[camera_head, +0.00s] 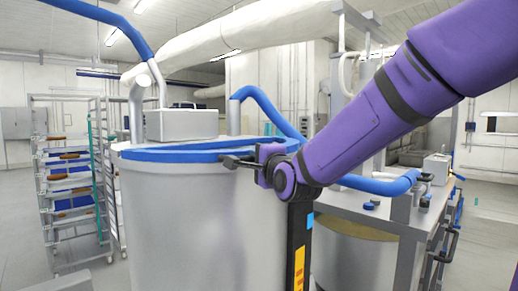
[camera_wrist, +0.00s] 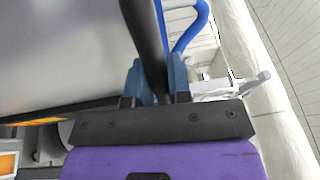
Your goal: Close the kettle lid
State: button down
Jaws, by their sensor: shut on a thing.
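The kettle (camera_head: 190,215) is a large grey metal drum with a blue rim, left of centre in the head view. Its lid (camera_head: 215,146) shows as a blue-edged cover low at the top of the drum; I cannot tell whether it lies flush. My gripper (camera_head: 236,162) reaches in from the right at the lid's front edge. In the wrist view my gripper (camera_wrist: 158,78) has its blue fingers on both sides of a dark bar (camera_wrist: 145,30), which seems to be the lid handle. The kettle wall (camera_wrist: 65,50) fills the left of that view.
A grey box (camera_head: 181,124) stands on top of the kettle, with blue pipes near it. A tray rack (camera_head: 68,185) stands to the left. A metal bench (camera_head: 385,215) and a second vessel (camera_head: 352,262) are at the right. Floor is free at the far left.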

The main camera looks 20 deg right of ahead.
jog(key=shift+f, duration=0.45)
jog(key=shift+f, duration=0.2)
jog(key=c, duration=1.1)
grip_release()
jog(key=shift+r, duration=0.15)
jog(key=shift+s, duration=0.1)
